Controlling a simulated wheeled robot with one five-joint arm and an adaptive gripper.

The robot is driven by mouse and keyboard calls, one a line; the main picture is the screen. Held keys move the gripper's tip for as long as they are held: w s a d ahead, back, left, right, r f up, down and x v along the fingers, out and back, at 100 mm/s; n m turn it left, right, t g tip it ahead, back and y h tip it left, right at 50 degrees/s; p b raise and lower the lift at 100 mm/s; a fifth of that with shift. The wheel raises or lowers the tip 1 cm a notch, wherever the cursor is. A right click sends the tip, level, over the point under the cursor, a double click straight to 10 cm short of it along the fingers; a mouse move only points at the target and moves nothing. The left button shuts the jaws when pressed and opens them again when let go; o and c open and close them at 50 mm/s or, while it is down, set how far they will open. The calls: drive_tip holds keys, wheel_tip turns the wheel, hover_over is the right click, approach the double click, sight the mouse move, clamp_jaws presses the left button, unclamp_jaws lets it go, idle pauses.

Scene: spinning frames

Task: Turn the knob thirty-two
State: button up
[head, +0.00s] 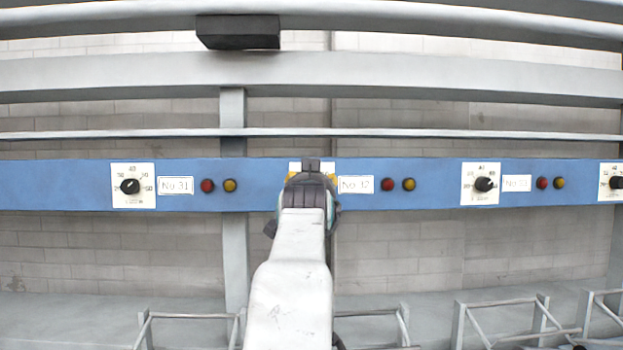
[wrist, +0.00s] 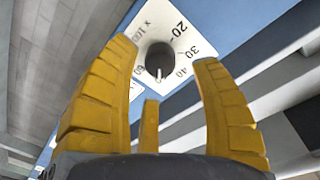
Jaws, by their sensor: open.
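The knob of No 32 (wrist: 158,62) is dark and round with a pale pointer line, on a white dial plate (wrist: 187,58) marked with numbers such as 20, 30 and 40. In the wrist view my gripper (wrist: 160,78) is open, its yellow fingers apart on either side of the knob. I cannot tell whether they touch it. In the head view my arm and gripper (head: 311,178) cover this knob and most of its plate. The No 32 label (head: 356,184) shows just right of my gripper.
The blue panel (head: 440,185) runs across the view. It carries a No 31 knob (head: 130,186) on the left, another knob (head: 484,184) on the right, and red and yellow buttons (head: 398,185) beside the labels. Grey rails cross above, and metal frames (head: 500,322) stand below.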

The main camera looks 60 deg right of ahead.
drive_tip(key=shift+p+x, duration=1.25)
drive_tip(key=shift+x, duration=0.45)
drive_tip(key=shift+c, duration=0.3)
clamp_jaws()
drive_tip(key=shift+m+b, duration=0.8)
drive_tip(key=shift+m, duration=0.4)
drive_tip(key=shift+r+m, duration=0.15)
drive_tip(key=shift+m, duration=2.05)
drive_tip(key=shift+a, duration=0.1)
